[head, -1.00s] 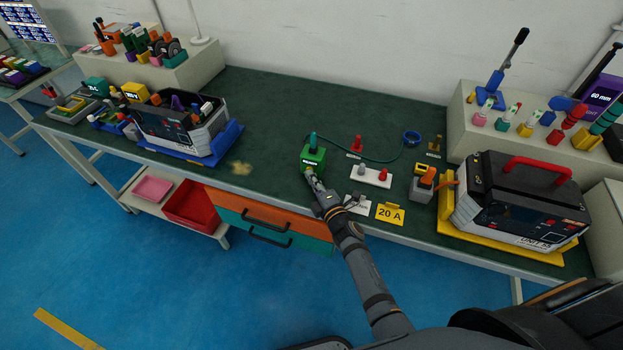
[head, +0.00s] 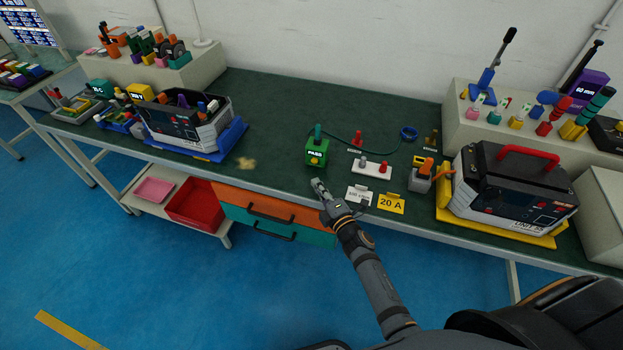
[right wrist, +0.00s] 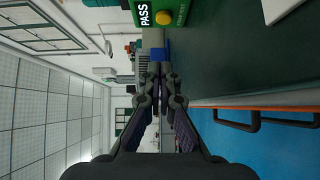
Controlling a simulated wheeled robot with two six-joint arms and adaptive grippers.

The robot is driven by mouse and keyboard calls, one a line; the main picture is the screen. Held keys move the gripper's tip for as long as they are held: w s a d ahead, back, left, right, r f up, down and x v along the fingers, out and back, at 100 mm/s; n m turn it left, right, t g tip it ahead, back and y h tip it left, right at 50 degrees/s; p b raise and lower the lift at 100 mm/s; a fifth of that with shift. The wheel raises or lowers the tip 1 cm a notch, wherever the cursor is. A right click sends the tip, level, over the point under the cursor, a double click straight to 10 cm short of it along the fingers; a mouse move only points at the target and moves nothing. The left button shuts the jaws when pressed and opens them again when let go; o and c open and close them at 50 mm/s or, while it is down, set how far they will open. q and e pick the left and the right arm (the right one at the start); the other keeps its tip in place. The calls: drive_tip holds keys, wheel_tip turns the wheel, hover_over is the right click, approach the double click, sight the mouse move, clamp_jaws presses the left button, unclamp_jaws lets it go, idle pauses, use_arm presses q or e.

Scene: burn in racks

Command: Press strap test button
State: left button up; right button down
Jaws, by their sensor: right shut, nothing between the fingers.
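The green strap tester box (head: 316,152) stands on the green bench top near its front edge, with a dark green post on top. Its front display (right wrist: 143,13) reads PASS. A round yellow button (right wrist: 163,17) sits beside the display in the right wrist view. My right gripper (head: 318,183) is shut and empty, just in front of the tester and apart from it. Its closed fingers also show in the right wrist view (right wrist: 160,76). My left gripper is in neither current view.
A white block with red and grey posts (head: 372,167), a white card (head: 359,196) and a yellow "20 A" card (head: 391,203) lie right of the tester. A black unit with a red handle (head: 510,190) stands farther right. Bench room left of the tester is mostly clear.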

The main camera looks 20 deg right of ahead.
drive_tip(key=s+d, duration=0.1)
drive_tip(key=s+f, duration=0.1)
drive_tip(key=shift+s+d, duration=0.3)
drive_tip(key=shift+d, duration=0.05)
use_arm(q)
drive_tip(key=shift+w+d+f+b, duration=0.3)
drive_tip(key=shift+w+d, duration=0.55)
drive_tip(key=shift+w, duration=0.1)
use_arm(e)
drive_tip(key=s, duration=0.2)
drive_tip(key=shift+s+r, duration=0.3)
drive_tip(key=shift+r, duration=0.05)
use_arm(q)
drive_tip(key=shift+a, duration=0.1)
